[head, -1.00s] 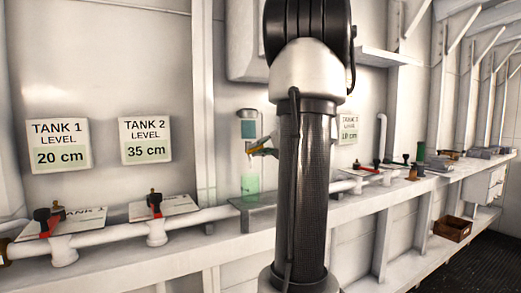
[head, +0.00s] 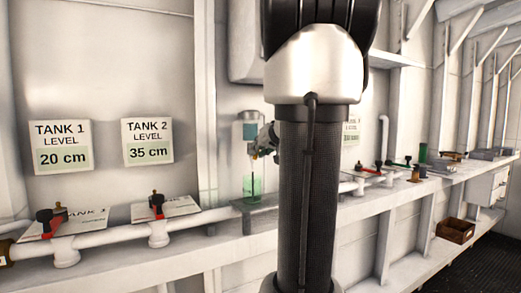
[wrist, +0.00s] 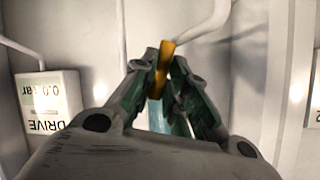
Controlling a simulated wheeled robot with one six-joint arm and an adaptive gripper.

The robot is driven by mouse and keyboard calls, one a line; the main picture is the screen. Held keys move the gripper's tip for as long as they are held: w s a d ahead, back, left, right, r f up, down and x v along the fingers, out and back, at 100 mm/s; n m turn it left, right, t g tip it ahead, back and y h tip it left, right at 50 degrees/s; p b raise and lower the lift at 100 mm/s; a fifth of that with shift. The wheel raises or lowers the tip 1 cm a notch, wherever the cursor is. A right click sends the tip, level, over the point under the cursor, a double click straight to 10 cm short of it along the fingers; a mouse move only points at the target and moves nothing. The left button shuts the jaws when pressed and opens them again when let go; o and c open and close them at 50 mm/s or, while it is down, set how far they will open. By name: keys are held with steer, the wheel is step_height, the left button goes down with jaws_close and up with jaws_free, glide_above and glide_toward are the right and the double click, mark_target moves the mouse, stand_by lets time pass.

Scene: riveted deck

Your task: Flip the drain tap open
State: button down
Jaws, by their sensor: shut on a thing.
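The drain tap is on the wall in the middle of the head view, with a teal body (head: 250,130) and a small yellow handle (head: 254,156). In the wrist view the yellow handle (wrist: 163,66) lies between my fingertips, with part of the teal body (wrist: 157,117) behind them. My gripper (wrist: 166,88) is shut on the handle. In the head view my gripper (head: 266,142) reaches the tap from the right, partly hidden by my arm. A clear vessel with green content (head: 252,186) stands below the tap.
Tank 1 (head: 61,146) and Tank 2 (head: 147,141) signs hang left, above a white pipe (head: 110,235) with red-handled valves. A white gauge box reading 0.0 (wrist: 48,108) is near my gripper. A brown crate (head: 456,230) sits on the lower shelf at right.

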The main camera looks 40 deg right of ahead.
steer(key=shift+a+n+h, duration=0.2)
steer(key=shift+n+h, duration=0.6)
steer(key=shift+n, duration=0.2)
steer(key=shift+f, duration=0.1)
steer(key=c, duration=1.4)
jaws_free()
steer(key=shift+c, duration=0.2)
steer(key=shift+s, duration=0.1)
steer(key=v, duration=1.1)
steer(key=shift+s+a+r, duration=0.2)
steer(key=shift+s+a, duration=0.05)
steer(key=shift+a, duration=0.05)
